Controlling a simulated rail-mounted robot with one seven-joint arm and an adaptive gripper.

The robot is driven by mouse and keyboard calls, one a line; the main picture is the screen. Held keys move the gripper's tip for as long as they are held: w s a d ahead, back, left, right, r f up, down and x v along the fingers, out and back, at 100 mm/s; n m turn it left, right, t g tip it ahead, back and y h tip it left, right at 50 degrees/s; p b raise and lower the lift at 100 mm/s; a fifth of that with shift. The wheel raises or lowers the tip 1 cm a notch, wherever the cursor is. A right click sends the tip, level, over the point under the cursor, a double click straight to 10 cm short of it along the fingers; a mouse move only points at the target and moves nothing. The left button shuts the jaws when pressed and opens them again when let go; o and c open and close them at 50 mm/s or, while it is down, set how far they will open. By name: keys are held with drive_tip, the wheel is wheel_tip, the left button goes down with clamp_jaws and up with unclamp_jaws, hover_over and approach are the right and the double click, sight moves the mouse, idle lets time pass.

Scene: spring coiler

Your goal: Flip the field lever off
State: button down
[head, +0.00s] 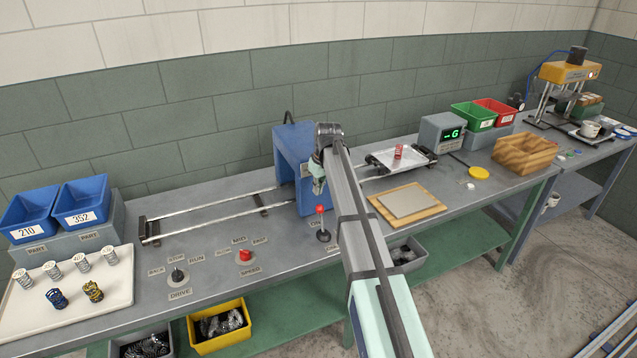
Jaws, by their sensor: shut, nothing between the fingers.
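A lever with a red knob (320,209) stands on the workbench beside the blue coiler housing (293,150). A label reading "ON" is on its left side, and another label beside it is partly hidden by my arm. The lever stands roughly upright on a dark round base. My gripper (318,188) is just above the red knob, in front of the blue housing, pointing down. It is shut and empty. It is small here and partly covered by my arm, and I cannot tell whether it touches the knob.
A drive knob (178,275) and a red speed knob (245,255) sit left of the lever. Twin rails (210,215) run through the housing to a white tray (385,160) with a red can. A wooden board (430,190) lies right of my arm. A white parts tray (110,300) is at far left.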

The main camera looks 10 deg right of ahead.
sight(320, 212)
wheel_tip(320, 212, down, 6)
drive_tip(key=p, duration=0.1)
drive_tip(key=shift+w+a+p, duration=0.3)
drive_tip(key=shift+w+p, duration=0.05)
drive_tip(key=shift+w, duration=0.1)
drive_tip(key=shift+f, duration=0.1)
drive_tip(key=s+t+b, duration=0.1)
drive_tip(key=s+b, duration=0.1)
drive_tip(key=s+t+b, duration=0.1)
drive_tip(key=t+b, duration=0.1)
drive_tip(key=b, duration=0.1)
drive_tip(key=s+d+t+b, duration=0.1)
drive_tip(key=s+b, duration=0.1)
drive_tip(key=b, duration=0.1)
drive_tip(key=shift+s+r+y, duration=0.3)
drive_tip(key=shift+y, duration=0.1)
drive_tip(key=s+t+b, duration=0.2)
drive_tip(key=b, duration=0.1)
drive_tip(key=s+d+t+b, duration=0.1)
drive_tip(key=shift+s+r+y+b, duration=0.2)
drive_tip(key=shift+r+y+b, duration=0.1)
drive_tip(key=shift+b, duration=0.1)
drive_tip(key=shift+s+f, duration=0.2)
